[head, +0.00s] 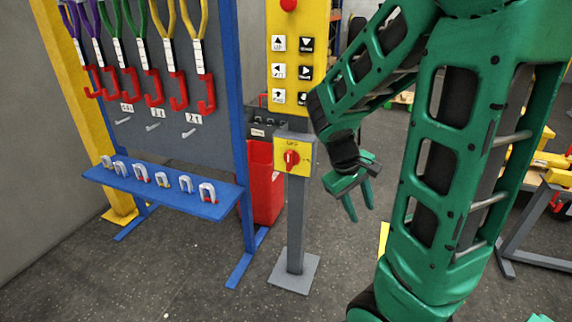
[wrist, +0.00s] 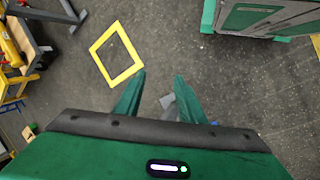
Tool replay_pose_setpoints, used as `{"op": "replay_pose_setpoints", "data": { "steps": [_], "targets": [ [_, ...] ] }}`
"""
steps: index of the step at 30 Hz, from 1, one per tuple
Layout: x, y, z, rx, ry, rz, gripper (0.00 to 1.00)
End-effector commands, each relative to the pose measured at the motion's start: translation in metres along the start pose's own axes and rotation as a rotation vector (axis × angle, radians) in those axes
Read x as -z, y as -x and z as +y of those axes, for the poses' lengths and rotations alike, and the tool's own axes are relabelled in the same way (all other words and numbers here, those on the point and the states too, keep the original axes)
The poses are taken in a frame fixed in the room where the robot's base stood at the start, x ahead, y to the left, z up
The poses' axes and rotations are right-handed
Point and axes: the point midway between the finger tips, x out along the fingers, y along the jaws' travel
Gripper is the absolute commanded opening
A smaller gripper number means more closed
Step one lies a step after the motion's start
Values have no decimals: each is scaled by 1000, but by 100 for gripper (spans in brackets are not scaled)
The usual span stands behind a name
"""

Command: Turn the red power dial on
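The red power dial (head: 291,159) sits on a yellow plate (head: 283,165) on the front of a small grey box on a post, in the head view. The dial's red handle looks roughly upright; the small lettering around it is too small to read. My green gripper (head: 359,206) hangs to the right of the dial box and a little lower, apart from it, with its fingers pointing down. The fingers are spread with nothing between them; in the wrist view the gripper (wrist: 158,82) also shows a gap over bare floor. The dial is not visible in the wrist view.
A red bin (head: 264,185) is behind the post. A blue rack (head: 172,190) with shackles and slings stands left. A yellow square outline (wrist: 117,53) marks the floor. The floor before the post is clear.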

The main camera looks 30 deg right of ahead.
Motion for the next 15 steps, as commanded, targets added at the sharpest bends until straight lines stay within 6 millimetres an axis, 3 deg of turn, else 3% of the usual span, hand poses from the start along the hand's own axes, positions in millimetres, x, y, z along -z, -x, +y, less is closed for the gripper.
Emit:
{"op": "replay_pose_setpoints", "data": {
  "steps": [6, 15],
  "targets": [
    [52, -24, 11, -238, 281, -28, 36],
    [129, -33, 13, -609, 712, -84, 36]
  ]
}}
